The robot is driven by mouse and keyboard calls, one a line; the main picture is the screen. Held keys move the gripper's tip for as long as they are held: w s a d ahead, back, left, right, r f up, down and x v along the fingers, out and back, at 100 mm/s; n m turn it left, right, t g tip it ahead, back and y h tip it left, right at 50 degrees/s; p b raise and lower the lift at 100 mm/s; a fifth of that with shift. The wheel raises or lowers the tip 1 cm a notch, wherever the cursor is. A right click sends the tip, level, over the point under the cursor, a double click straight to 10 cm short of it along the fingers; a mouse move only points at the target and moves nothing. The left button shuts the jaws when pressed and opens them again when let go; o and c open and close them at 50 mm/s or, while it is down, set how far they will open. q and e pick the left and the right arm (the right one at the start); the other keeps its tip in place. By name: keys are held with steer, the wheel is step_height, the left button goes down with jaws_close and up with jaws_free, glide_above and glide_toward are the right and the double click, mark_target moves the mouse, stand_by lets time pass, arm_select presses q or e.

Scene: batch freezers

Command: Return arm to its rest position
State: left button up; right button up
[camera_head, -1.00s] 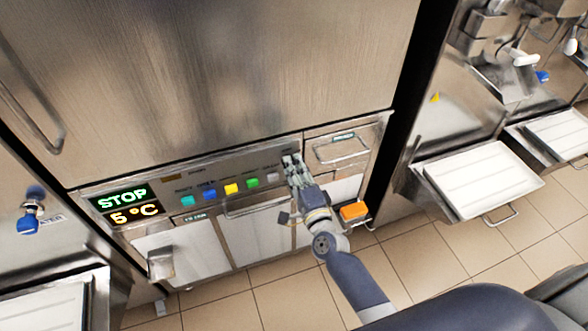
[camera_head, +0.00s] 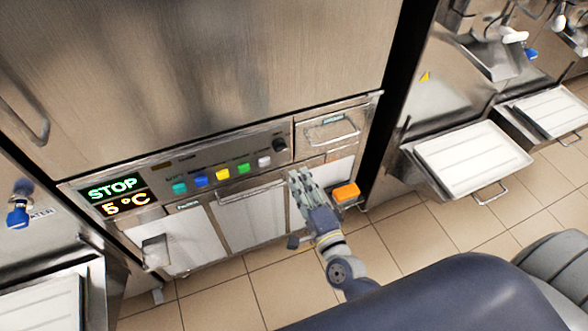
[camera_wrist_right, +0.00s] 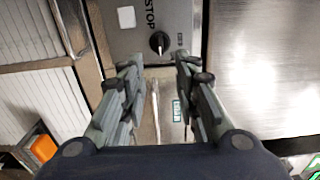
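My right gripper (camera_head: 300,177) is in front of the freezer's control panel (camera_head: 225,153), below and to the right of the black knob (camera_head: 279,145). In the right wrist view, its two fingers (camera_wrist_right: 160,72) are apart with nothing between them. The knob (camera_wrist_right: 159,42) shows beyond the fingertips there, clear of them. My left gripper is in neither view.
The display (camera_head: 115,196) reads STOP and 5 °C. Coloured buttons (camera_head: 222,174) line the panel. A handled drawer (camera_head: 328,132) and an orange block (camera_head: 345,193) are near the gripper. A white tray (camera_head: 472,158) juts out at right. Tiled floor (camera_head: 300,280) lies below.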

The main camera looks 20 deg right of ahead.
steer(key=shift+s, duration=0.65)
steer(key=s+f+n+g, duration=0.3)
steer(key=s+f+n, duration=0.15)
steer(key=f, duration=0.65)
steer(key=s+f+n+g+y, duration=0.1)
steer(key=s+f+n+g, duration=0.3)
steer(key=f, duration=0.7)
steer(key=s+f+n+g, duration=0.2)
steer(key=s+f+n, duration=0.3)
steer(key=f, duration=0.6)
steer(key=s+d+f+n+g, duration=0.1)
steer(key=s+f, duration=0.3)
steer(key=s, duration=0.4)
steer(key=s+d+f+n+g+h, duration=0.1)
steer(key=s+d+f+n+g, duration=0.1)
steer(key=s, duration=0.6)
steer(key=s+d+f+n+g, duration=0.2)
steer(key=s+f+n+g, duration=0.1)
steer(key=s+f+g, duration=0.2)
steer(key=s+f, duration=0.2)
steer(key=s, duration=0.2)
steer(key=shift+d+f+n+h, duration=0.2)
steer(key=shift+f+n+h, duration=0.1)
steer(key=shift+f+n, duration=0.05)
steer(key=shift+s, duration=0.1)
